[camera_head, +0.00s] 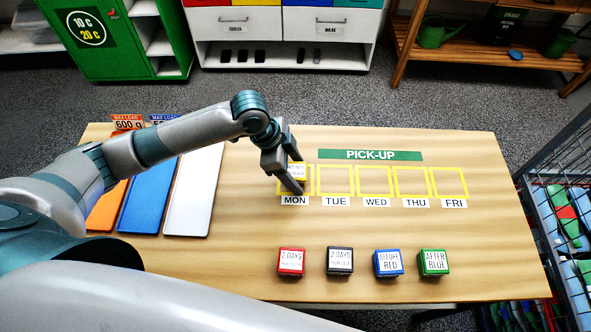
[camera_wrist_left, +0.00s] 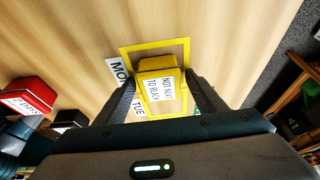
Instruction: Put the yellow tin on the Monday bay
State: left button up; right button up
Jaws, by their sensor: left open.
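The yellow tin (camera_head: 298,172) has a white label reading "NOT NEXT TO BLACK". It is at the Monday bay (camera_wrist_left: 154,47), a yellow outline above the MON label (camera_head: 295,201). In the left wrist view the tin (camera_wrist_left: 157,64) sits between the two fingers, with part of the outline showing beyond it. My left gripper (camera_head: 289,180) is open, with its fingers down around the tin. The fingers partly hide the tin and bay in the head view, so I cannot tell whether they touch the tin. My right gripper is out of view.
Empty bays TUE (camera_head: 336,181), WED, THU and FRI lie to the right. Red (camera_head: 291,262), black (camera_head: 340,261), blue (camera_head: 388,263) and green (camera_head: 433,262) tins stand along the near side. Orange, blue and white panels lie left. A wire rack (camera_head: 560,215) stands right.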

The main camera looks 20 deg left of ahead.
pick_arm(q)
jog(key=b+v, duration=0.2)
jog(key=v, duration=1)
jog(key=shift+r, duration=0.15)
